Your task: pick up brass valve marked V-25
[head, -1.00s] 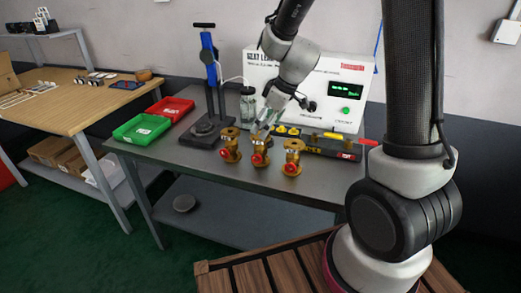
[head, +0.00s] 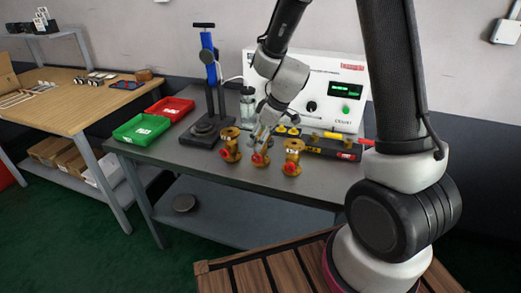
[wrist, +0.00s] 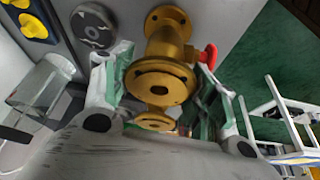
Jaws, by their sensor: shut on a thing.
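Three brass valves with red parts stand in a row on the grey bench (head: 210,172) in the head view: a left valve (head: 230,147), a middle valve (head: 260,159) and a right valve (head: 292,158). The marking V-25 cannot be read on any of them. My gripper (head: 261,143) comes down from above on the middle valve and is shut on it; the valve appears to stand on the bench. In the wrist view brass flanges and a body (wrist: 165,52) show between the two green-padded fingers. My gripper hides part of the middle valve's top.
A green bin (head: 140,129) and a red bin (head: 171,108) sit at the bench's left. A blue-columned stand (head: 208,60) is behind the left valve. A white test unit (head: 335,85) and a dark rail with yellow parts (head: 330,147) stand behind the valves.

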